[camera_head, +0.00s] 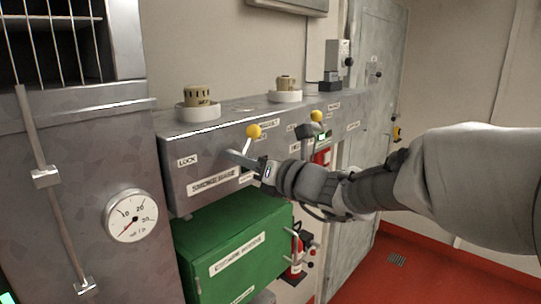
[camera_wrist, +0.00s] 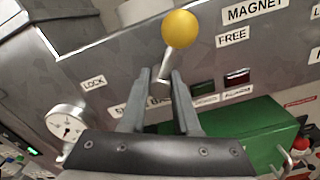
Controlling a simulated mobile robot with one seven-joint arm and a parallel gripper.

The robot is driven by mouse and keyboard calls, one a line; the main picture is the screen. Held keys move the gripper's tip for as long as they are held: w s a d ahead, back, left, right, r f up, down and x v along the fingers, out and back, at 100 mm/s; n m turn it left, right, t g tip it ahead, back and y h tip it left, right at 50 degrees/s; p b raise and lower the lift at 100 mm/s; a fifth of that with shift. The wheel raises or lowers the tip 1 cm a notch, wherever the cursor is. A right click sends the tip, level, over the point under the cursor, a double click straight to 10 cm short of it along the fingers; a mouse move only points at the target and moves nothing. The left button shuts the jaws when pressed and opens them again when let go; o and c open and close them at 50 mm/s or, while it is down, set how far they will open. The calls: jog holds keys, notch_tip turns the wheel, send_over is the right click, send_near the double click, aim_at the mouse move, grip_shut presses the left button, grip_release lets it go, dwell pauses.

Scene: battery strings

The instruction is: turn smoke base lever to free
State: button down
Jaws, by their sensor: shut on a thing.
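The smoke base lever has a yellow ball knob (camera_head: 253,130) and a thin metal stem, on the front of a grey panel (camera_head: 170,185). In the wrist view the knob (camera_wrist: 180,28) stands just beyond my fingertips, and its stem runs down between them. My gripper (camera_head: 241,156) is shut on the lever's stem; the grip itself is partly hidden in the head view. The LOCK label (camera_head: 187,161) is left of the lever, above the SMOKE BASE label (camera_head: 213,182). In the wrist view the FREE label (camera_wrist: 232,36) is right of the knob and the LOCK label (camera_wrist: 94,82) is left.
A second yellow-knobbed lever (camera_head: 316,115) is further right on the panel. Two beige detectors on white bases (camera_head: 198,112) (camera_head: 286,96) stand on top. A green box (camera_head: 235,245) sits below, with a red extinguisher (camera_head: 297,255) beside it. A round gauge (camera_head: 131,216) is at left.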

jog(key=shift+m+p, duration=0.35)
jog(key=shift+m, duration=0.55)
jog(key=c, duration=0.7)
grip_release()
jog(key=shift+o, duration=0.2)
jog(key=shift+d, duration=0.1)
jog(key=b+v, duration=0.2)
jog(key=v, duration=1.5)
jog(key=shift+s, duration=0.2)
jog(key=shift+f, duration=0.1)
